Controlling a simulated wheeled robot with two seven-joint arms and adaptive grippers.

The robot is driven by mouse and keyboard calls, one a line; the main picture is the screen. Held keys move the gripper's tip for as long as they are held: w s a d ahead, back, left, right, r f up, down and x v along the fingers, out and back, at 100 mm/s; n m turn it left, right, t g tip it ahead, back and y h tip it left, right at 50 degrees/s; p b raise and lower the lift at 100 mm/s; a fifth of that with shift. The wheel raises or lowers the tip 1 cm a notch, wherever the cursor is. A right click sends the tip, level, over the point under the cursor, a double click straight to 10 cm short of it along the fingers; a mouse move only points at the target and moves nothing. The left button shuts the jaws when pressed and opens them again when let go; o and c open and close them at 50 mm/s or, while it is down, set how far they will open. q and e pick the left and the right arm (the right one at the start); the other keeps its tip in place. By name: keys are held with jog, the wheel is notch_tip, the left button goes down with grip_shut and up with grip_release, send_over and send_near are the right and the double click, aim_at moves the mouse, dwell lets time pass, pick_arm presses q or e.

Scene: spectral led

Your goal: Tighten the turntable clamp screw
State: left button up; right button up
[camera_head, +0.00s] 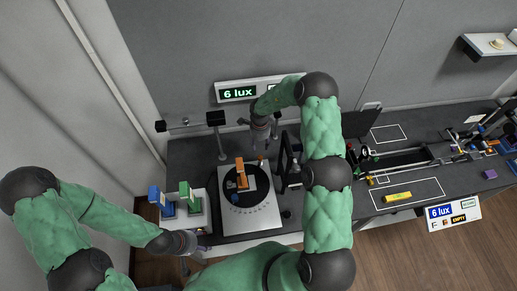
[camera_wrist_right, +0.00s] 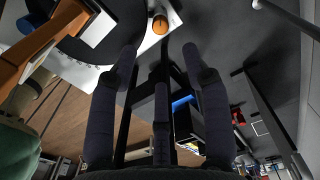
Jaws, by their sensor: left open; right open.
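The turntable (camera_head: 236,216) is a black disc on a white plate, with an orange block (camera_head: 242,174) standing on it. A small orange knob (camera_head: 261,157), which looks like the clamp screw, sits at the plate's far edge. In the right wrist view the knob (camera_wrist_right: 160,24) shows just beyond the fingertips, roughly centred between them. My right gripper (camera_head: 263,140) points down above and behind the knob; its fingers (camera_wrist_right: 160,55) are spread, with nothing between them. My left gripper (camera_head: 200,246) is low at the table's front left, apart from the turntable; its fingers are small and hard to make out.
Blue (camera_head: 155,194) and green (camera_head: 185,190) blocks stand on a white stand left of the turntable. A dark upright frame (camera_head: 284,160) is close to the right of the knob. A lux display (camera_head: 238,93) hangs behind. A yellow bar (camera_head: 397,197) lies at right.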

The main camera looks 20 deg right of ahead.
aim_at(260, 157)
notch_tip(260, 157, down, 11)
jog(key=shift+r+p, duration=0.15)
jog(key=shift+p, duration=0.4)
grip_shut()
